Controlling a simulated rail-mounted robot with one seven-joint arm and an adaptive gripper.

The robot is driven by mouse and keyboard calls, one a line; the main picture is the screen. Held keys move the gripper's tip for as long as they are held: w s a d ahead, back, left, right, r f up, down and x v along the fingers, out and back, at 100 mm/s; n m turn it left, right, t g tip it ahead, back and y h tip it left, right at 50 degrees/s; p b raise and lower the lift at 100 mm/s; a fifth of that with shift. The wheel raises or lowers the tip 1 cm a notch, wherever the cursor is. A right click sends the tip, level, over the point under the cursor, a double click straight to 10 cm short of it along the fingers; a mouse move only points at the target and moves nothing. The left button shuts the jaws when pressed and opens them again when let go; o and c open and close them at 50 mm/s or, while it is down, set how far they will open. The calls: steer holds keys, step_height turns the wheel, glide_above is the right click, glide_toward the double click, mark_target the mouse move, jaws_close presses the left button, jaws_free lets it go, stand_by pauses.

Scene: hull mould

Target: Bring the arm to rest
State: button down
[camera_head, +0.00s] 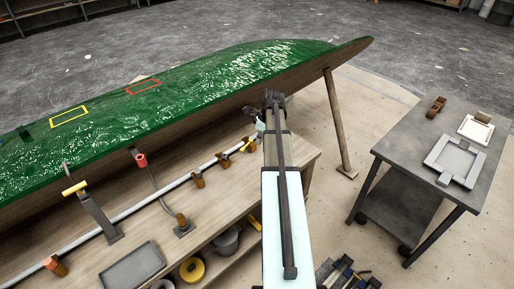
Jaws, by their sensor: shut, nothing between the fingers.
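My arm reaches from the bottom edge up the middle of the picture, stretched out towards the green hull mould (190,88). My gripper (250,114) is small and dark at the far end of the arm, near the mould's lower edge. It is shut with nothing in it. The arm's own end partly hides it, and I cannot tell whether it touches the mould.
A wooden bench (140,215) below the mould bears clamps, a rail and a grey tray (132,269). A wooden prop (338,125) stands right of my arm. A dark trolley (412,155) with grey frames stands at right. Floor between them is clear.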

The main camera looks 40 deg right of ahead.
steer(key=v, duration=0.2)
steer(key=shift+s+r, duration=0.1)
steer(key=shift+r, duration=0.25)
